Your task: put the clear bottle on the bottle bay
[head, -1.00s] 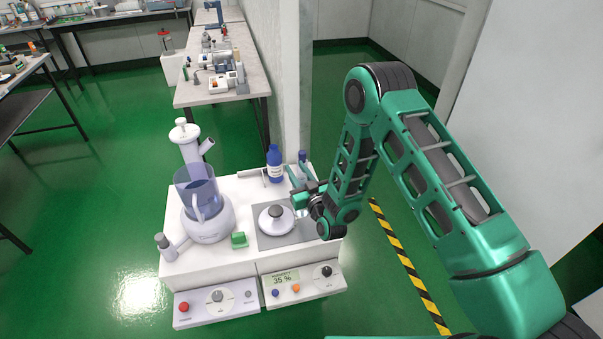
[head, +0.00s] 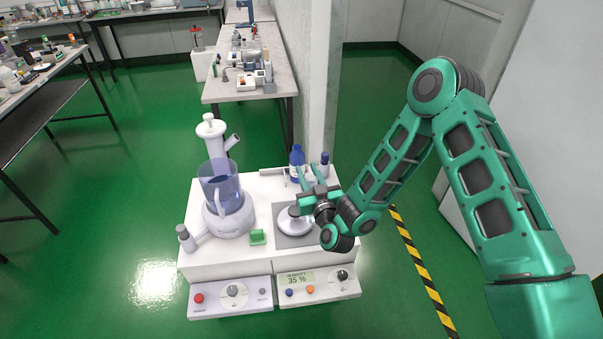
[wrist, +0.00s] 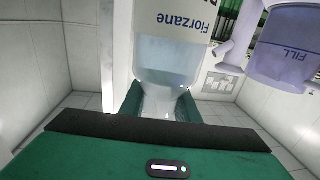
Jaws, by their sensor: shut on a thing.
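My gripper (head: 312,180) is above the back right part of the white bench station (head: 230,258), close in front of a blue-capped bottle (head: 297,158). In the head view I cannot pick out the held bottle clearly. I cannot tell which spot on the station is the bottle bay.
A second dark-capped bottle (head: 325,163) stands at the back right. A white processor with a blue jug (head: 220,185) fills the left.

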